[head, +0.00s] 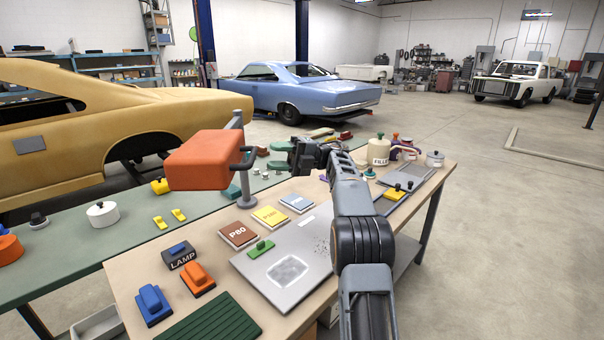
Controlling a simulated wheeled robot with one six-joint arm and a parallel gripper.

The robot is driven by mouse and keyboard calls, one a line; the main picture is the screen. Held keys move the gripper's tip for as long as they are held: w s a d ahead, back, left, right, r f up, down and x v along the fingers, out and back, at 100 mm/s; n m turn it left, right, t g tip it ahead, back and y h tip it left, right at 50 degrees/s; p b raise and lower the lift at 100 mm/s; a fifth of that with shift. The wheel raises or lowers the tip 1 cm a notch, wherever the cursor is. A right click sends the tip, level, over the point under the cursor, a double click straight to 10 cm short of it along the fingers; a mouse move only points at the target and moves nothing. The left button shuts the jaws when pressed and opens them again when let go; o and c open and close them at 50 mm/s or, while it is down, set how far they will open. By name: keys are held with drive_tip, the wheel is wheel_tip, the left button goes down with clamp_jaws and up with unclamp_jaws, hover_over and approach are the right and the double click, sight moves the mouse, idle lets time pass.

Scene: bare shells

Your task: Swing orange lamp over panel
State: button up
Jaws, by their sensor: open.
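The orange lamp (203,160) is a boxy head on a grey post (244,188), with a dark handle (243,159) on its right side. It hangs to the left of the panel, over the area where the green bench meets the wooden table. The grey panel (310,245) lies flat on the table, with a pale rough patch (288,271) and a green sanding block on it. My gripper (293,156) is open, to the right of the lamp handle and apart from it in the picture.
P80 (238,235) and yellow (270,216) sandpaper pads lie left of the panel. A block marked LAMP (180,257), orange (198,279) and blue (152,304) blocks stand at the front left. A filler tin (379,152) and other containers stand at the back right.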

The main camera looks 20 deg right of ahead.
drive_tip(key=d+f, duration=0.1)
drive_tip(key=d, duration=0.6)
drive_tip(key=shift+s+f+b, duration=0.15)
drive_tip(key=shift+b, duration=0.3)
drive_tip(key=shift+c, duration=0.2)
